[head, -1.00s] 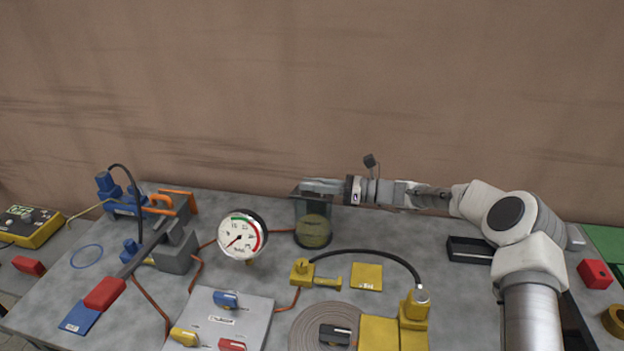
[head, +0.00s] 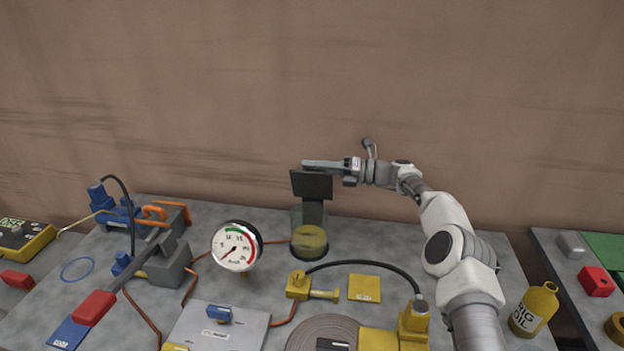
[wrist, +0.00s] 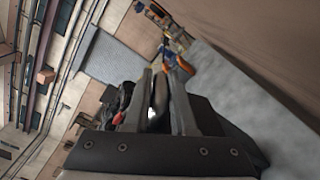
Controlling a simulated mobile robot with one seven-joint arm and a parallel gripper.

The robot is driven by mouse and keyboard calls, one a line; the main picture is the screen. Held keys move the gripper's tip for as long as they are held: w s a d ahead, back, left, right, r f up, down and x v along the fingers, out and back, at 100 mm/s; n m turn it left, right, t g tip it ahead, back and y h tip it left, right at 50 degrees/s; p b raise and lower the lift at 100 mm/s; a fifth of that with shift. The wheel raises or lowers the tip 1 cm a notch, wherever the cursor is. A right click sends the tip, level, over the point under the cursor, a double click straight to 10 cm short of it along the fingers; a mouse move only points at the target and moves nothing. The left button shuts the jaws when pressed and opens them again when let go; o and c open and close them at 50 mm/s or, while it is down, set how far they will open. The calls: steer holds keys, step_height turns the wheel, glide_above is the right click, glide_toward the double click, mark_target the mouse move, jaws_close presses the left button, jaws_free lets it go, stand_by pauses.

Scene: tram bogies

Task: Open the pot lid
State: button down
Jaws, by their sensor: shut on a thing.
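The pot (head: 309,240) is a clear cylinder with yellowish contents, standing near the back middle of the table in the head view. Its lid (head: 312,186) is a dark square plate, tilted up to near upright above the pot, with its broad face toward me. My gripper (head: 308,164) reaches in from the right and is shut on the lid at its top edge. The contact itself is small and partly hidden. In the wrist view, my gripper's fingers (wrist: 160,92) show close together, but the lid is hard to make out there.
A round gauge (head: 237,247) stands left of the pot. A yellow fitting (head: 299,284) with a black hose lies in front. A blue-and-orange clamp (head: 150,215) is at the back left. A yellow oil bottle (head: 534,309) stands at the right. The wall is behind.

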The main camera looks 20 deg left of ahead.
steer(key=shift+w+f+b, duration=0.3)
steer(key=shift+w+b, duration=0.35)
steer(key=shift+b, duration=0.1)
steer(key=c, duration=0.8)
jaws_free()
steer(key=shift+w, duration=0.1)
steer(key=shift+o, duration=0.2)
steer(key=shift+r, duration=0.1)
steer(key=w+d, duration=0.2)
steer(key=d, duration=0.9)
steer(key=shift+d+p, duration=0.35)
